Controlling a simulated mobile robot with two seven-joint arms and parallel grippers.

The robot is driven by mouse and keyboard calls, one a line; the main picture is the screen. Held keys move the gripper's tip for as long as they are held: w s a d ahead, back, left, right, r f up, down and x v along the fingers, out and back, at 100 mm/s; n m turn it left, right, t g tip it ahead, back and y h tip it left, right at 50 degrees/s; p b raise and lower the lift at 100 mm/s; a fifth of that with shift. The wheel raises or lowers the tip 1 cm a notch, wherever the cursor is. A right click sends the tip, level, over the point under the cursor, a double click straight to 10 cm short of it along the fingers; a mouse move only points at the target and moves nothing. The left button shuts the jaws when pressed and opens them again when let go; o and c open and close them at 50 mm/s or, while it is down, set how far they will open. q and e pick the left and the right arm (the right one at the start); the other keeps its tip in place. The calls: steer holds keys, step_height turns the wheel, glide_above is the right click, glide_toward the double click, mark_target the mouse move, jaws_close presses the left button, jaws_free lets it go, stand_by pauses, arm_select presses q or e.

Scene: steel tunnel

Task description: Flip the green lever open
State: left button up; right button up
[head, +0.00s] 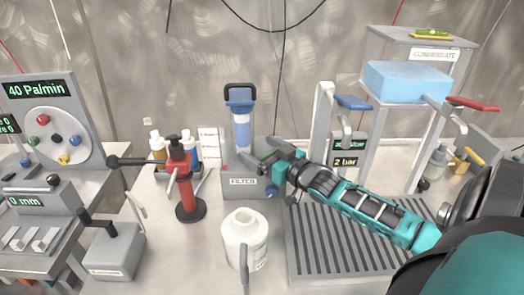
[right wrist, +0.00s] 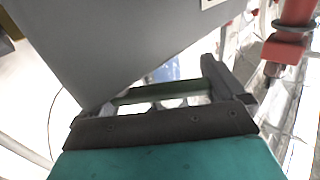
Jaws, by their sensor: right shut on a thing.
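My right gripper (head: 262,163) reaches in from the right to the grey box labelled FILTER (head: 243,188), beside the blue filter housing. It is shut on a dull green bar, which I take to be the green lever; in the right wrist view this lever (right wrist: 160,92) crosses between the fingers, close beside a large grey face (right wrist: 120,40). In the head view the gripper hides most of the lever, so its exact angle cannot be told. My left gripper is not in view.
The blue filter housing (head: 240,120) stands on the box. A red pump (head: 183,190) with a long black handle stands to the left. A white jug (head: 246,232) stands in front. A slatted grey tray (head: 330,262) lies below my right arm.

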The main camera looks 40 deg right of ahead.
steer(key=shift+s+a+n+g+y+b, duration=0.1)
steer(key=shift+s+n+g+y+b, duration=0.1)
steer(key=shift+n+y, duration=0.5)
steer(key=shift+s+n+g+y+b, duration=0.2)
steer(key=shift+n+y, duration=0.15)
steer(key=shift+y, duration=0.6)
steer(key=shift+s+a+n+g+y+b, duration=0.1)
steer(key=shift+n+y+b, duration=0.1)
steer(key=shift+n+y, duration=0.5)
steer(key=o, duration=1.1)
steer(key=shift+w+m, duration=0.1)
steer(key=shift+m, duration=0.25)
